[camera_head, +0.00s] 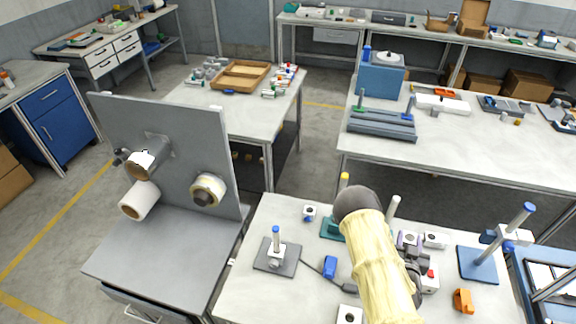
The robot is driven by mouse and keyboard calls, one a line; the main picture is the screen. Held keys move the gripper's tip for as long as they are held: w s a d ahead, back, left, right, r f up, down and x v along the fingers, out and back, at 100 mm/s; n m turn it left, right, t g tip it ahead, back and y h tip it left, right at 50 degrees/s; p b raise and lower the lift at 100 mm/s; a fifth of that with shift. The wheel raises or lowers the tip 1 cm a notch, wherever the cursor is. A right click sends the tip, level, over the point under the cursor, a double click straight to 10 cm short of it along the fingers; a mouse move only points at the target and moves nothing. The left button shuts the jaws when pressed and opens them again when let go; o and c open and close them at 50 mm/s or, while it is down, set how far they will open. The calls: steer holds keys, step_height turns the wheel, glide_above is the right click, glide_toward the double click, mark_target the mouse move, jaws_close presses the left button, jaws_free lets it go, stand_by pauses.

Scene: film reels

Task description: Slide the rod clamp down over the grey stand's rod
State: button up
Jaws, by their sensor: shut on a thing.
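The grey stand (265,262) is at the left of the front bench, a dark grey plate with an upright pale rod (276,234) tipped blue. A small whitish block is around the rod's lower part. My gripper (420,270), dark and partly hidden behind my yellow-sleeved arm, is at the bench's right half, well to the right of that stand. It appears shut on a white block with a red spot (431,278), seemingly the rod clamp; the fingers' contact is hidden. I cannot tell its height above the bench.
A blue stand (478,266) with a tilted-looking rod is at right. A teal stand (328,230) and another pale rod (392,207) are partly hidden by my arm. Several loose blocks, a blue piece (330,267) and an orange piece (463,300) lie about. A grey panel (170,130) rises left.

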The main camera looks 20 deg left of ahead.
steer(key=shift+s+r, duration=0.1)
steer(key=shift+s, duration=0.05)
steer(key=w+a+r+n+y, duration=0.1)
steer(key=a+r+y, duration=0.15)
steer(key=a, duration=0.35)
steer(key=w+a+r+n+y, duration=0.1)
steer(key=a+r, duration=0.2)
steer(key=a, duration=0.3)
steer(key=s+a+r+n+g+y, duration=0.2)
steer(key=a+r, duration=0.4)
steer(key=a, duration=0.3)
steer(key=s+a+r+n+g+y+b, duration=0.1)
steer(key=s+a+r+n+g+y, duration=0.1)
steer(key=s+a+r, duration=0.4)
steer(key=s+a+r+n+g+y, duration=0.2)
steer(key=s+a+r+n+y, duration=0.2)
steer(key=a, duration=0.8)
step_height(320, 180, up, 3)
steer(key=shift+s+a+f+y, duration=0.2)
steer(key=shift+a+y, duration=0.15)
steer(key=shift+y, duration=0.2)
steer(key=shift+f+b, duration=0.1)
steer(key=shift+b, duration=0.2)
step_height(320, 180, down, 10)
steer(key=b, duration=0.7)
steer(key=shift+r, duration=0.25)
